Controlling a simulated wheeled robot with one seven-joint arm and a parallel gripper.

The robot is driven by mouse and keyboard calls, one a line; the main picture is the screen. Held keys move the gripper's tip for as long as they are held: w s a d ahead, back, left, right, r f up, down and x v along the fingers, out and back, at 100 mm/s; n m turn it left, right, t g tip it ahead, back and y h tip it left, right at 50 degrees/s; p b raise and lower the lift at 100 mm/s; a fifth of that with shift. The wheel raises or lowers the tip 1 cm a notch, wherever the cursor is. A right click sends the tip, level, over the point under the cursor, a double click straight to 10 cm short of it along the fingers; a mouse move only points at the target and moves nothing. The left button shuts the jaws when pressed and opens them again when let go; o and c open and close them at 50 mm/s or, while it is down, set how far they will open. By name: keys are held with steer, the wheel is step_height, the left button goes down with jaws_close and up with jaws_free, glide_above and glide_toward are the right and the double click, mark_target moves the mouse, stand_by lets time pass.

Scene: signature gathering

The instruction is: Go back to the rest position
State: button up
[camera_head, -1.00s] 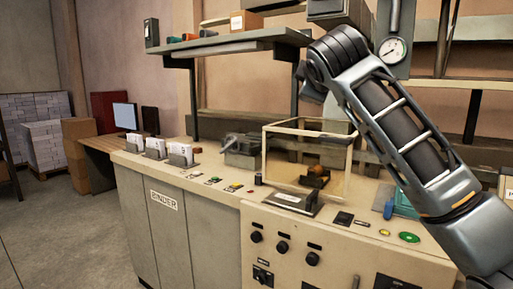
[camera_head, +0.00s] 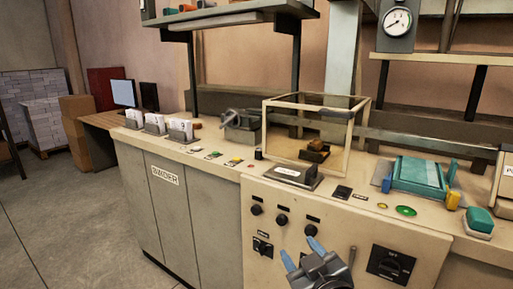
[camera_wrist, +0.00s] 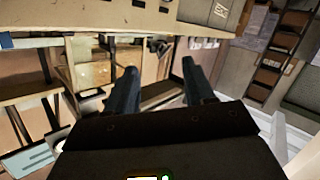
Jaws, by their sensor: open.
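My gripper (camera_head: 302,252) shows at the bottom of the head view, in front of the counter's control panel. Its two blue-tipped fingers are apart with nothing between them. In the wrist view my gripper (camera_wrist: 160,86) shows two dark fingers spread wide and empty. The wrist picture is turned, with the room at a steep angle. Most of my arm is out of the head view.
The long beige counter (camera_head: 215,174) carries a glass-sided frame (camera_head: 262,135), a dark stapler-like block (camera_head: 295,174), a teal press (camera_head: 418,174) and several card holders (camera_head: 180,131). A shelf (camera_head: 235,18) hangs above. Open floor (camera_head: 75,225) lies at the left.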

steer(key=s+d+f+m+h, duration=0.1)
steer(key=s+d+f+m, duration=0.15)
steer(key=s, duration=0.55)
steer(key=s+d+f+m, duration=0.1)
steer(key=s+f, duration=0.3)
steer(key=s, duration=0.3)
steer(key=s+d+f+m+h, duration=0.1)
steer(key=s+d+f, duration=0.15)
steer(key=s, duration=0.55)
steer(key=s+d+r+m, duration=0.1)
steer(key=s+d+r, duration=0.2)
steer(key=s, duration=0.7)
steer(key=s+d+r+m+h, duration=0.1)
steer(key=s+d+r, duration=0.2)
steer(key=s, duration=0.8)
steer(key=shift+s+d+r+g+h, duration=0.15)
steer(key=shift+s+d+g+h, duration=0.05)
steer(key=shift+d+g+h, duration=0.1)
